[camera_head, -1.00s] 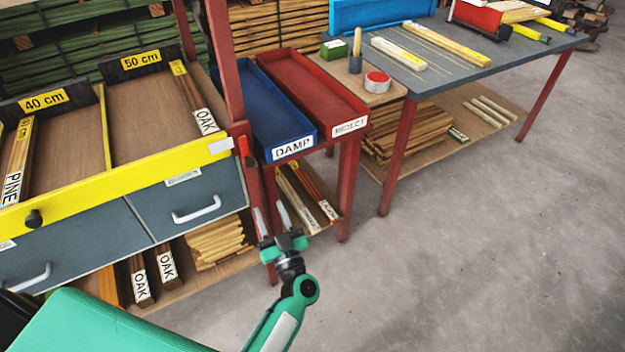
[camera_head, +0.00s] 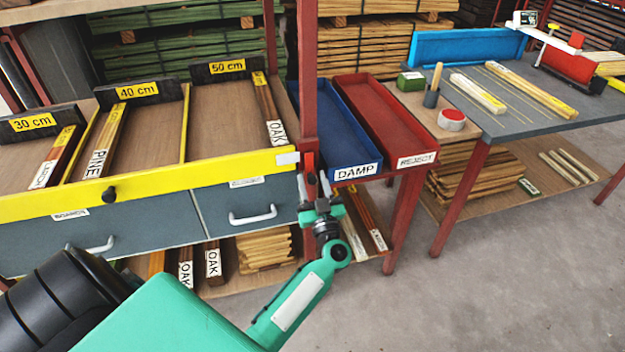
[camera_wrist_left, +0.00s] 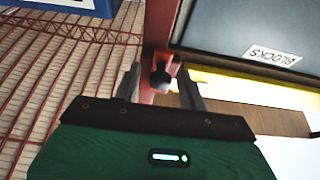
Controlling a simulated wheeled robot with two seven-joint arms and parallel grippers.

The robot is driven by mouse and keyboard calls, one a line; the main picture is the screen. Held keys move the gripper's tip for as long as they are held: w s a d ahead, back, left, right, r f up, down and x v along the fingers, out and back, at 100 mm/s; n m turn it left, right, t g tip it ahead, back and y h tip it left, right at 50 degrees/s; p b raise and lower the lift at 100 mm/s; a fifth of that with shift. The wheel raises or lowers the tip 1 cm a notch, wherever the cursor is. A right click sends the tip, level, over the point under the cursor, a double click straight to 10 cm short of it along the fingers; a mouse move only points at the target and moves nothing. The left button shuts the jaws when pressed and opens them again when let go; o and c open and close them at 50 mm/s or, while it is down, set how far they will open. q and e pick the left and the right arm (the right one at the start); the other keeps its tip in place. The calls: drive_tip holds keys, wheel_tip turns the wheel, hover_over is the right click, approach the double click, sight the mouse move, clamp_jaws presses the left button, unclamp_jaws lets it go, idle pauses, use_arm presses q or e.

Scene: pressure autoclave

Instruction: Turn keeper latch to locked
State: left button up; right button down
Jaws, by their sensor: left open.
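The keeper latch (camera_head: 309,161) is a small red lever on the red post, beside the right end of the yellow bar (camera_head: 180,177). My left gripper (camera_head: 315,181) is open, with its fingers pointing up just below the latch. In the left wrist view, a dark round knob (camera_wrist_left: 160,79) on the red post shows between the two open fingers (camera_wrist_left: 160,85). I cannot tell whether the fingers touch it. The gripper partly hides the lower part of the latch area. My right gripper is not in view.
A blue DAMP tray (camera_head: 356,173) and a red REJECT tray (camera_head: 417,160) stand right of the post. Grey drawers (camera_head: 245,205) lie under the bar, which carries a black knob (camera_head: 109,194). The floor (camera_head: 500,300) at right is clear.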

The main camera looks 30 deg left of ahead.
use_arm(q)
drive_tip(key=shift+w+a+r, duration=0.1)
drive_tip(key=shift+w+a, duration=0.1)
drive_tip(key=shift+a, duration=0.1)
clamp_jaws()
